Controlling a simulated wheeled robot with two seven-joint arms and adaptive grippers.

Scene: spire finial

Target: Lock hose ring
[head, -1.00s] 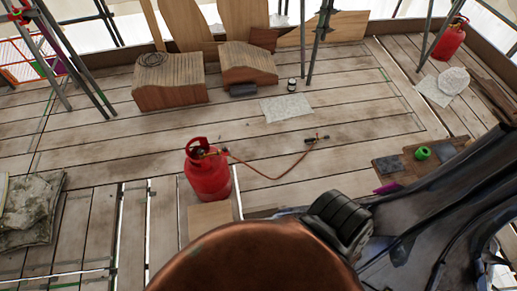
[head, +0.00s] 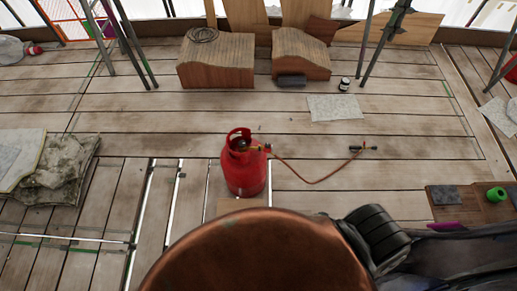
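A red gas cylinder (head: 245,172) stands upright on the planks in the middle of the head view. A fitting (head: 262,149) sits at its valve under the red collar. A reddish hose (head: 312,181) runs from the fitting across the planks to a small dark torch (head: 364,148). The hose ring is too small to make out, so I cannot tell whether it is locked. Neither gripper can be made out in the head view.
A large copper dome (head: 255,255) fills the bottom centre, with a black ribbed part (head: 375,238) at its right. Wooden blocks (head: 217,64) and scaffold poles stand at the back. Folded cloths (head: 58,172) lie at left. A board (head: 470,203) with a green roll lies right.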

